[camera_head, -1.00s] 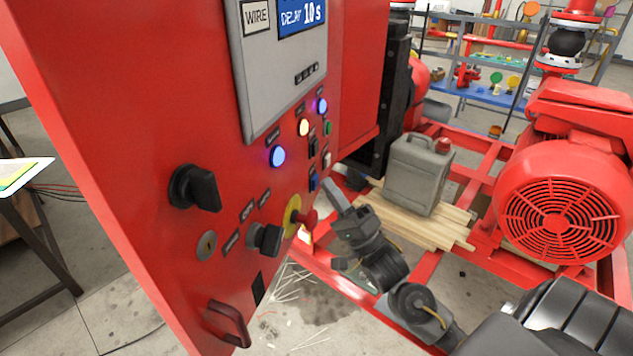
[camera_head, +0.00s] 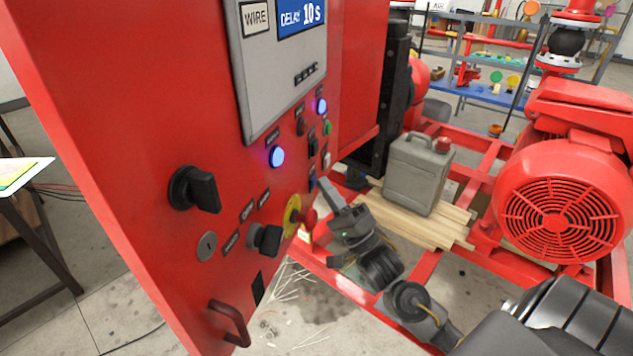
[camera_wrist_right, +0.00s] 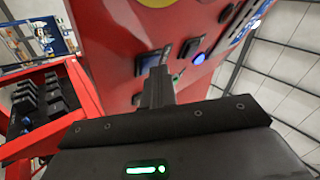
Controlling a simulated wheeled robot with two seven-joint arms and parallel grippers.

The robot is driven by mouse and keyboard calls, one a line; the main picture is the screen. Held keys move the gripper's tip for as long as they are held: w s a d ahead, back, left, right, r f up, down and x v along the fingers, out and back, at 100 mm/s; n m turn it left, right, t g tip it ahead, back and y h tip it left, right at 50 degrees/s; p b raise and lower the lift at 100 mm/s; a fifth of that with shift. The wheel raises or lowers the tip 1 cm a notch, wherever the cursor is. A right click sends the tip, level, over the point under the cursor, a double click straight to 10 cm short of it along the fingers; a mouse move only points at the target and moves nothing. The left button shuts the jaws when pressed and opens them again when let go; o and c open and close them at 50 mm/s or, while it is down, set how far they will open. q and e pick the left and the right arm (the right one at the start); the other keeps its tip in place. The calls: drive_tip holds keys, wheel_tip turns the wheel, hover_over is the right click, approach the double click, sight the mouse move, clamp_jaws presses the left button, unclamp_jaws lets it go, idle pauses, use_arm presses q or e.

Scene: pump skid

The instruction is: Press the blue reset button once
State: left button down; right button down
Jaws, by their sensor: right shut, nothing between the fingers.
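The blue reset button (camera_head: 312,182) is low on the red cabinet's front, mostly behind my fingertips in the head view. My right gripper (camera_head: 326,187) is shut with nothing in it, and its fingertips are at the button. In the wrist view the shut fingers (camera_wrist_right: 159,72) reach to a dark square button housing (camera_wrist_right: 150,62) on the red panel. I cannot tell whether they touch the button or how far it is pushed in. My left gripper is not in view.
Close by are a red emergency-stop knob (camera_head: 308,219) on a yellow collar, a black selector (camera_head: 264,239) and a lit blue lamp (camera_head: 277,157). A second blue lamp (camera_head: 322,106) is lit higher up. A grey jerrycan (camera_head: 418,172) stands on planks behind my right arm.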

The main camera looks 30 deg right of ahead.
drive_tip(key=shift+s, duration=0.1)
drive_tip(key=shift+s+d, duration=0.45)
drive_tip(key=shift+s, duration=0.15)
drive_tip(key=shift+s+d+p, duration=0.25)
drive_tip(key=shift+s+d, duration=0.55)
drive_tip(key=shift+s, duration=0.2)
drive_tip(key=shift+s+d+p, duration=0.2)
drive_tip(key=shift+s+d, duration=0.55)
drive_tip(key=shift+s, duration=0.2)
